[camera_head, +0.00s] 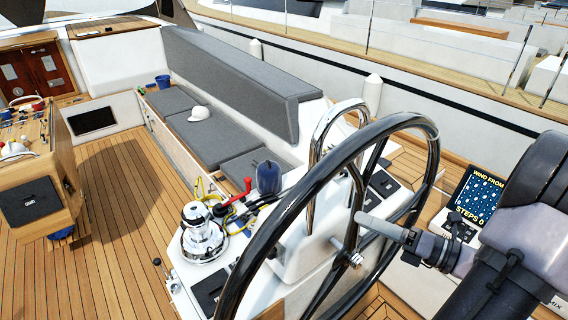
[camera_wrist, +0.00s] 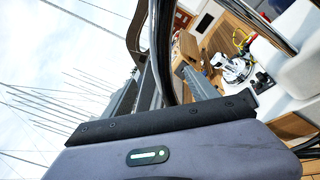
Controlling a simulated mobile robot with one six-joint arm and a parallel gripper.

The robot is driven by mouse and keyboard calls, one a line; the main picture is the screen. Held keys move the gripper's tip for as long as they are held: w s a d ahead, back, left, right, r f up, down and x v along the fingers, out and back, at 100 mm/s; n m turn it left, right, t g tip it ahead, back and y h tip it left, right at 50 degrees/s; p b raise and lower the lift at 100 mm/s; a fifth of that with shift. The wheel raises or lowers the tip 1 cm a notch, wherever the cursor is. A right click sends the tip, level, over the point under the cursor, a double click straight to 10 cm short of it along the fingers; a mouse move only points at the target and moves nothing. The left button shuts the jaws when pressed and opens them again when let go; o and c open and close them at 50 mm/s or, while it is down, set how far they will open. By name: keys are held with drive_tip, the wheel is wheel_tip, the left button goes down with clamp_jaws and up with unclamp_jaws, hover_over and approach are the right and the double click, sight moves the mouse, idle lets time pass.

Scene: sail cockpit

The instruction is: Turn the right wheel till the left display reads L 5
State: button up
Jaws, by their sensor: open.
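The wheel (camera_head: 330,170) is a large black-rimmed steering wheel with dark spokes and a metal hub, in the middle of the head view. Its dark rim also shows in the wrist view (camera_wrist: 160,50). My gripper (camera_head: 370,220) comes in from the right, with a grey finger pointing left across the wheel's right side. It is open, with nothing seen held; I cannot tell whether it touches the rim. A grey finger shows in the wrist view (camera_wrist: 187,80). A display (camera_head: 476,196) at the right reads "WIND FROM" and "STEPS 0". No L reading is visible.
A chrome rail (camera_head: 325,135) arches close behind the wheel. A winch (camera_head: 200,232) with a red-handled lever and a yellow rope stands to the left. A grey cushioned bench (camera_head: 215,125) lies beyond. Open teak deck (camera_head: 115,230) lies at the left.

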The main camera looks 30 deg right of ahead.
sight(300, 193)
drive_tip(key=p+x, duration=0.2)
drive_tip(key=x, duration=1.5)
drive_tip(key=shift+w+a+f, duration=0.1)
drive_tip(key=shift+w+f, duration=0.05)
drive_tip(key=shift+w, duration=0.15)
drive_tip(key=shift+c, duration=0.5)
clamp_jaws()
